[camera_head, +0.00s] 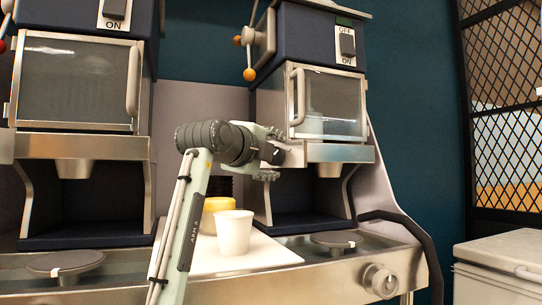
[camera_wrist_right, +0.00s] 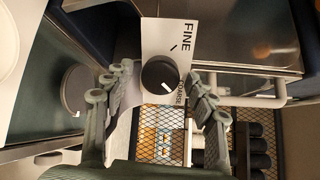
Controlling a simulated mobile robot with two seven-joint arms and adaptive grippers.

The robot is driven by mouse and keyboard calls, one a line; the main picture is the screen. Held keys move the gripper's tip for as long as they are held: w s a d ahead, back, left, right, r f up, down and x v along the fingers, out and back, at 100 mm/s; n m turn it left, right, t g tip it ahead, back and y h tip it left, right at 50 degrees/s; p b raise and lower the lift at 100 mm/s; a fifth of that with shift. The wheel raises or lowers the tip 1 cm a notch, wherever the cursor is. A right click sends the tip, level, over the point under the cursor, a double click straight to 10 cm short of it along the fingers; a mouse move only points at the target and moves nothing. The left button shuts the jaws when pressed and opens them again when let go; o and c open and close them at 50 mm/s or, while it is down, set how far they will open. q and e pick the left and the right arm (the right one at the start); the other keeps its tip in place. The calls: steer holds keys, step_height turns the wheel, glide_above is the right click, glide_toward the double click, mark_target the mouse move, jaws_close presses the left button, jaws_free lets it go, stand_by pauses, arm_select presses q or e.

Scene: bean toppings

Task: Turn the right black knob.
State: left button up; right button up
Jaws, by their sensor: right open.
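A round black knob (camera_wrist_right: 160,73) with a white pointer line sits on a white plate (camera_wrist_right: 181,31) marked FINE and COARSE in the wrist view. My right gripper (camera_wrist_right: 160,86) is open, with one finger on each side of the knob in the picture. Gaps show between both fingers and the knob. How far ahead of the fingertips the knob lies is hard to tell. My left gripper is out of view.
A similar machine (camera_head: 75,90) stands at the left. A white cup (camera_head: 234,234) and a yellow container (camera_head: 212,210) stand below my right gripper on a white board (camera_head: 262,254). A black hose (camera_head: 412,226) curves at the right, near a pale chest (camera_head: 505,250).

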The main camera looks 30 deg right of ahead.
steer(key=v, duration=1.2)
